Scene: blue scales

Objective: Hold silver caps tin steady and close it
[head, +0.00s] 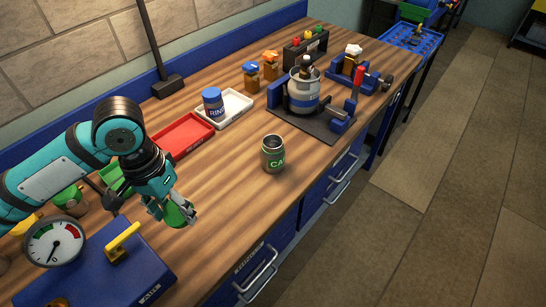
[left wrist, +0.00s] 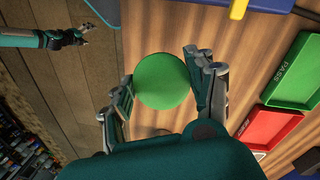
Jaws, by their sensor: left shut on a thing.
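The caps tin (head: 273,155) stands upright on the bench in the head view. It has a dark green body, bright green letters starting "CA", a silvery rim and an open, dark top. My left gripper (head: 175,211) is shut on a round green lid (head: 181,212), to the left of the tin and apart from it. In the left wrist view the lid (left wrist: 164,80) is a flat green disc between the two fingers. My right gripper (left wrist: 80,36) shows small at the upper left of the left wrist view, with its finger opening unclear.
A blue box with a yellow handle (head: 122,243) and a dial gauge (head: 55,241) stand at the near left. Red (head: 181,135) and white (head: 240,107) trays lie behind. A blue fixture holding a pot (head: 304,92) stands beyond the tin. Bare bench lies between lid and tin.

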